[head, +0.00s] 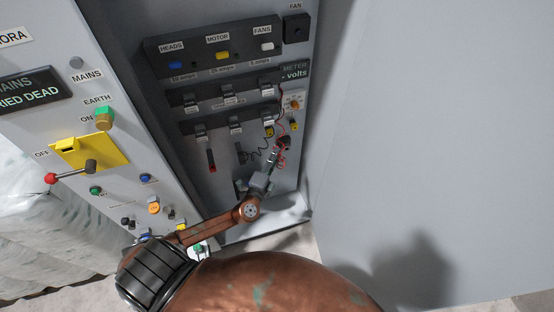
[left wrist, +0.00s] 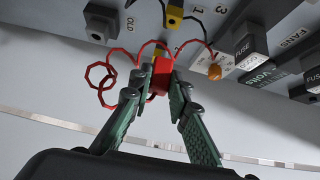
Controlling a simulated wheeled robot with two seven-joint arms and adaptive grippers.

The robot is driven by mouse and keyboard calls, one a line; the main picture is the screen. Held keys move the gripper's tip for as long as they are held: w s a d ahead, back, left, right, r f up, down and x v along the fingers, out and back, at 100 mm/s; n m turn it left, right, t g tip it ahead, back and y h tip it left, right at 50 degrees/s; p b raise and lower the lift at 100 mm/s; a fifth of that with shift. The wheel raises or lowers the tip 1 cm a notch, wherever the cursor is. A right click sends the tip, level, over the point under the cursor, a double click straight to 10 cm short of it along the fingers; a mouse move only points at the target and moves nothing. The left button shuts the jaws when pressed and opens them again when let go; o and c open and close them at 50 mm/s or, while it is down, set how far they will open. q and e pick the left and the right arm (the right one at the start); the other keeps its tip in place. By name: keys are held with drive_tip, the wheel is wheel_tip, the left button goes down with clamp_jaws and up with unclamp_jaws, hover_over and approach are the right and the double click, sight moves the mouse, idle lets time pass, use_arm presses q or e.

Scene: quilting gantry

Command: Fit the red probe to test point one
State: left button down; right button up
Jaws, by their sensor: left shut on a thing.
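The red probe (left wrist: 162,76) is a red block with a curly red lead, seen in the left wrist view. My left gripper (left wrist: 164,88) is shut on it, with one green finger on each side. In the head view my left gripper (head: 275,157) is at the lower right of the cabinet panel, among red wire (head: 283,143); the probe itself is hard to make out there. I cannot tell which socket is test point one, or whether the probe touches anything. My right gripper is not in view.
Rows of dark fuse holders (head: 228,92) lie above my gripper, with a meter display (head: 295,72) at right. A yellow block (left wrist: 174,16) and an orange knob (left wrist: 214,71) are close by. A grey cabinet side (head: 430,130) fills the right. A red-handled lever (head: 70,174) is at left.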

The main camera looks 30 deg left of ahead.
use_arm(q)
drive_tip(key=w+a+b, duration=0.1)
drive_tip(key=w+a, duration=0.1)
drive_tip(key=a, duration=0.1)
drive_tip(key=shift+w+a+b, duration=0.1)
drive_tip(key=shift+w+b, duration=0.2)
drive_tip(key=shift+b, duration=0.1)
drive_tip(key=shift+r, duration=0.1)
idle(0.9)
drive_tip(key=shift+b, duration=0.55)
idle(0.4)
drive_tip(key=shift+b, duration=0.3)
idle(0.6)
